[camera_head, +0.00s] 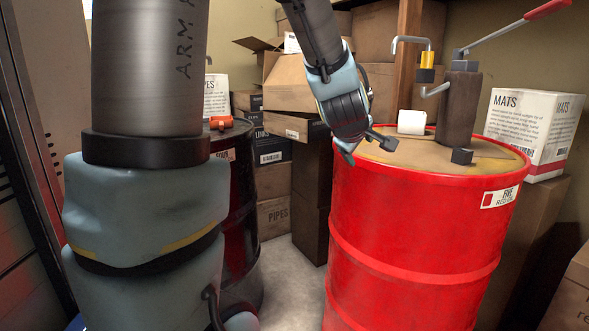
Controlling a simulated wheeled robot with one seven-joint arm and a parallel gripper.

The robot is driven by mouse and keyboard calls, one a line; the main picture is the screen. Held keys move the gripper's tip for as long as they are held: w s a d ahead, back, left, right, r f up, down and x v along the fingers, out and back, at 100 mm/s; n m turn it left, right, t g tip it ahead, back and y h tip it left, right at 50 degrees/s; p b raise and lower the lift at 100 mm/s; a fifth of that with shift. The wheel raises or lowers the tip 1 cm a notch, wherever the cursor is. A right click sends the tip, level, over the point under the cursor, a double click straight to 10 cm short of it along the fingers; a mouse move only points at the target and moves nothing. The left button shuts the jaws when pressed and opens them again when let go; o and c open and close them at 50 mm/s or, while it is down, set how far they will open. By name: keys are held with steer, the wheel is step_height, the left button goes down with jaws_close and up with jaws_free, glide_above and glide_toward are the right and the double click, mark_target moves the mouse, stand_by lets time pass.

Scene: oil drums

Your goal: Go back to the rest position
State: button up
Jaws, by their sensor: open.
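My upper arm fills the left of the view, and my forearm comes down from the top middle.
On the red drum stand a dark pump (459,105) with a red-handled lever, a white cylinder (411,122) and a small dark block (461,156). A black drum (239,185) is partly hidden behind my arm. Boxes (535,125) crowd the back and right.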

steer(key=s+a+f+m+g+y+b, duration=0.15)
steer(key=s+a+f+m+g, duration=0.3)
steer(key=s+a+f, duration=0.55)
steer(key=s+a+f+m+g+y+b, duration=0.1)
steer(key=s+a+f+m+g+y, duration=0.25)
steer(key=s+a+f+m, duration=0.6)
steer(key=w+a+r+n+p, duration=0.1)
steer(key=w+r+n+p, duration=0.1)
steer(key=r+p, duration=0.7)
steer(key=w+a+r+n+p, duration=0.1)
steer(key=r+n+p, duration=0.1)
steer(key=r+p, duration=0.7)
step_height(320, 180, up, 2)
steer(key=shift+w+a+n+g+h, duration=0.2)
steer(key=shift+w+n+g+h, duration=0.1)
steer(key=shift+w+n, duration=0.1)
